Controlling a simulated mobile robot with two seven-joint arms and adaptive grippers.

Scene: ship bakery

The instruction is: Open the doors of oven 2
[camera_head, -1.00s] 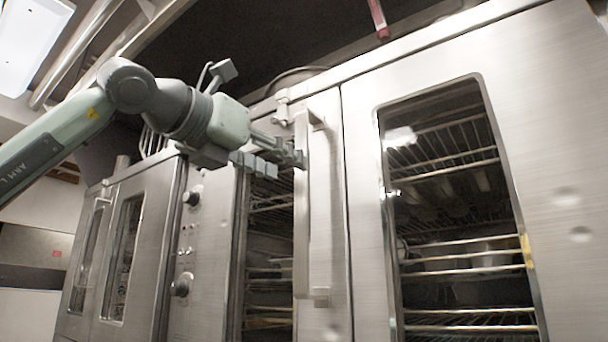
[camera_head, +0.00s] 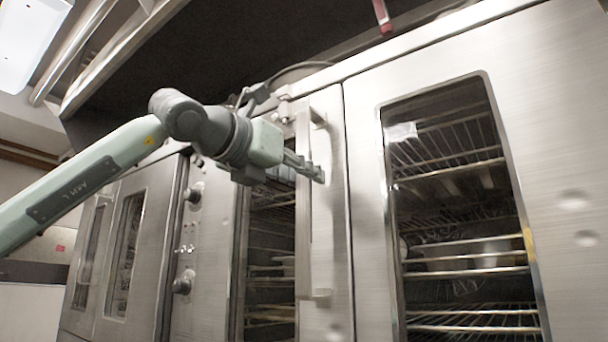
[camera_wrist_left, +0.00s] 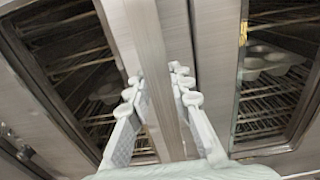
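A steel oven has two tall doors with windows, the left door (camera_head: 335,260) and the right door (camera_head: 362,180). Both look shut. A long vertical bar handle (camera_head: 304,240) stands on the left door near the seam. My left gripper (camera_head: 314,171) is at the upper part of this handle. In the left wrist view the handle (camera_wrist_left: 153,60) runs between the two spread fingers of my left gripper (camera_wrist_left: 160,82). The fingers look open around the bar; I cannot tell whether either touches it. No number shows on the oven. My right gripper is not in view.
Racks with pans (camera_head: 470,255) show behind the right window. A control panel with knobs (camera_head: 182,286) lies left of the left door. Another oven door (camera_head: 130,250) stands farther left. Pipes (camera_head: 100,50) run overhead.

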